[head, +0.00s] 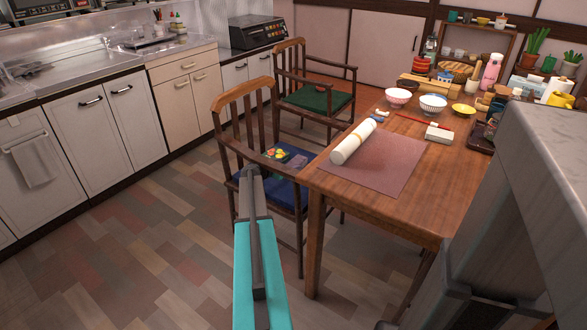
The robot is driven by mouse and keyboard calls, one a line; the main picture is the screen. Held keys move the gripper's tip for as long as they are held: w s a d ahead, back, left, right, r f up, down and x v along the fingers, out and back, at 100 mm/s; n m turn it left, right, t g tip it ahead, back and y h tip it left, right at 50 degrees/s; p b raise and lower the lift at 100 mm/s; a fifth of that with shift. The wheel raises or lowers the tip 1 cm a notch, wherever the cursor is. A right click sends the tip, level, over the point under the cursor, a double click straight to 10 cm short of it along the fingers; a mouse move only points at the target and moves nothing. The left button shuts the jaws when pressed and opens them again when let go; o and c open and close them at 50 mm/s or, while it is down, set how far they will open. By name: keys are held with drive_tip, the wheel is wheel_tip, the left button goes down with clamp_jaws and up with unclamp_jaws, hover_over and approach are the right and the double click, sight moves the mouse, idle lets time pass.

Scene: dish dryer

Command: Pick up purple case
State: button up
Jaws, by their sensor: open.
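I cannot clearly make out a purple case in the head view. A small dark flat item (298,161) lies on the blue chair cushion (272,190), but it is too small to tell its colour or whether it is a case. A brightly coloured item (275,153) with yellow and red on it lies beside it. My gripper (250,174), dark-fingered on a teal body, is open and seen nearly edge-on. It shows in front of the near chair's seat in the picture. I see nothing held in it.
A wooden table (335,190) stands to the right, with a mauve mat (385,165), a white roll (353,141), bowls and other items. A second chair (315,99) with a green cushion stands behind. Counters line the left. The floor at the lower left is clear.

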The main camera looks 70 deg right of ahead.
sight(294, 163)
drive_tip(key=shift+x, duration=2.45)
drive_tip(key=shift+w+f, duration=0.1)
drive_tip(key=shift+c, duration=0.2)
drive_tip(key=c, duration=1.1)
drive_tip(key=shift+w+a+b, duration=0.1)
drive_tip(key=shift+a+b, duration=0.05)
drive_tip(key=shift+b, duration=0.9)
drive_tip(key=shift+c, duration=0.2)
